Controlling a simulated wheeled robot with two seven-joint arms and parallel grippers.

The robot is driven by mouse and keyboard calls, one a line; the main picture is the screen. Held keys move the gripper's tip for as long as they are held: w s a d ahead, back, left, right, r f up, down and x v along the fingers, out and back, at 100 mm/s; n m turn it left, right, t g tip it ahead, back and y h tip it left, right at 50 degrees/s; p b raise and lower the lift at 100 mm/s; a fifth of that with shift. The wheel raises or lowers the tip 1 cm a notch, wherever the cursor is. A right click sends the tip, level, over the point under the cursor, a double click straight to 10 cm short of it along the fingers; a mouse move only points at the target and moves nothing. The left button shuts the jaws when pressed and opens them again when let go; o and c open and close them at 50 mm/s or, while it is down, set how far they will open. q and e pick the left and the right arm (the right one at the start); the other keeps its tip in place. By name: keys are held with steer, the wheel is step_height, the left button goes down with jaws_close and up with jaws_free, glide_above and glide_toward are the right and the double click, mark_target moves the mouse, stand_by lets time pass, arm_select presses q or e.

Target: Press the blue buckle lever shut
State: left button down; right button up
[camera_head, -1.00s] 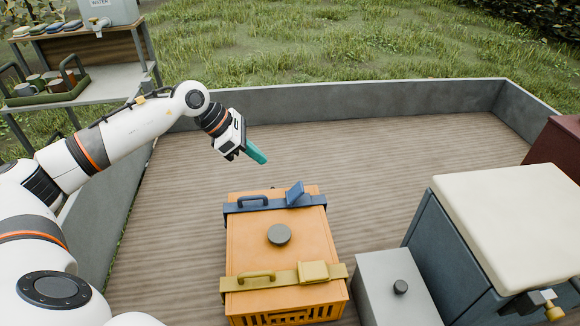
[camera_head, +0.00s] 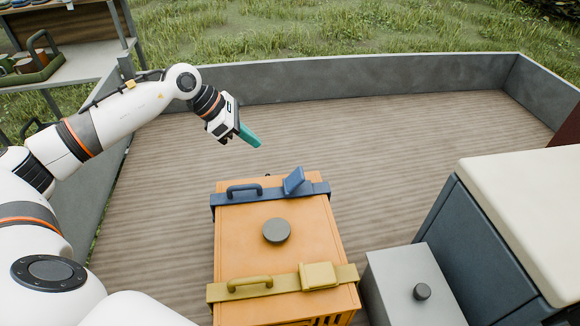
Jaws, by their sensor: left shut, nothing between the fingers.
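The blue buckle lever (camera_head: 294,181) stands tilted up on the blue strap (camera_head: 270,194) across the far end of an orange crate (camera_head: 245,240). A blue handle (camera_head: 244,187) sits on the same strap to its left. My left gripper (camera_head: 250,138), with teal fingers, is shut and empty. It hangs above the wooden floor beyond the crate, up and to the left of the lever in the picture, apart from it. My right gripper is not in view.
A yellow strap with a yellow buckle (camera_head: 318,276) crosses the near end of the crate, its lever lying flat. A grey box (camera_head: 410,285) and a dark cooler with a cream lid (camera_head: 530,205) stand on the right. A low grey wall (camera_head: 350,75) encloses the floor.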

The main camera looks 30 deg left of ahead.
mark_target(298, 173)
arm_select(q)
steer(key=shift+d, duration=0.1)
steer(key=p+x, duration=0.3)
steer(key=x, duration=1)
steer(key=shift+w+d+f, duration=0.1)
steer(key=shift+w+d, duration=0.2)
steer(key=shift+d, duration=0.1)
